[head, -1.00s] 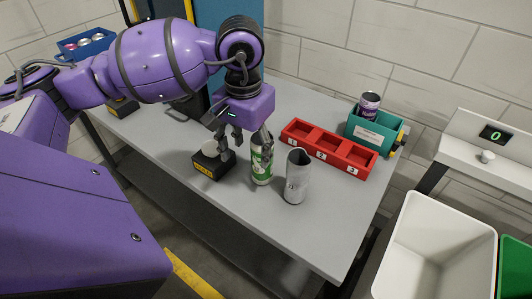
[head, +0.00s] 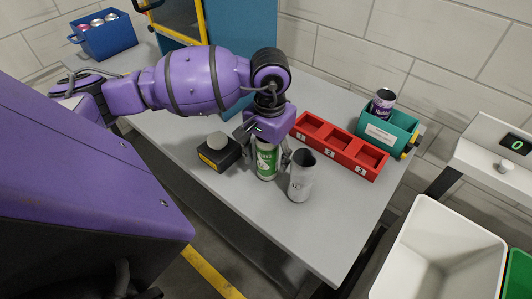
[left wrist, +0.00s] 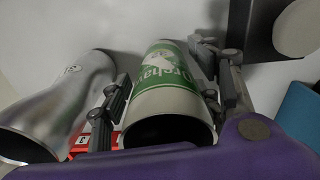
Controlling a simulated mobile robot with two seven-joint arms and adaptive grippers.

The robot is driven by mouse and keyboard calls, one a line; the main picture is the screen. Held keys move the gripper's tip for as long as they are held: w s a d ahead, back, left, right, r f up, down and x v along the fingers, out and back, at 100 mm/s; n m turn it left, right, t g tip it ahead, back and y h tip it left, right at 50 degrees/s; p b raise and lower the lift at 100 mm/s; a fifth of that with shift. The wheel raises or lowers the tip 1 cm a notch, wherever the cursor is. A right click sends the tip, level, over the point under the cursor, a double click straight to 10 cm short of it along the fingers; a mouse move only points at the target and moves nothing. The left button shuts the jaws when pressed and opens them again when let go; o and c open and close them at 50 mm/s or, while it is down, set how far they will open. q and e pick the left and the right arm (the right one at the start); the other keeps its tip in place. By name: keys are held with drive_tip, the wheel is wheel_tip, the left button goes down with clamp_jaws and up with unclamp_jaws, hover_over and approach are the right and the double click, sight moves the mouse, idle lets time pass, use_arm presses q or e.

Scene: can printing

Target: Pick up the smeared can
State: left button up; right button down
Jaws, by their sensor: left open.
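A white can with a green printed label (head: 266,163) stands upright on the grey table. In the left wrist view this can (left wrist: 170,88) shows its open dark mouth; I cannot tell clearly whether its print is smeared. My left gripper (head: 267,156) is open above it, with one finger on each side of the can. In the left wrist view my left gripper's fingers (left wrist: 168,98) flank the can, and I cannot tell whether they touch it. A plain silver, dented can (head: 300,180) stands just to the right; it also shows in the left wrist view (left wrist: 62,100).
A black box with a grey pad (head: 218,153) sits left of the can. Behind are a red three-slot rack (head: 333,149) and a teal bin (head: 400,143) holding a purple can (head: 383,102). A white bin (head: 440,255) stands at right. The table's front is clear.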

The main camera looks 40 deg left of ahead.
use_arm(q)
drive_tip(key=shift+f, duration=0.15)
drive_tip(key=shift+c, duration=0.5)
drive_tip(key=c, duration=0.7)
drive_tip(key=shift+o, duration=0.2)
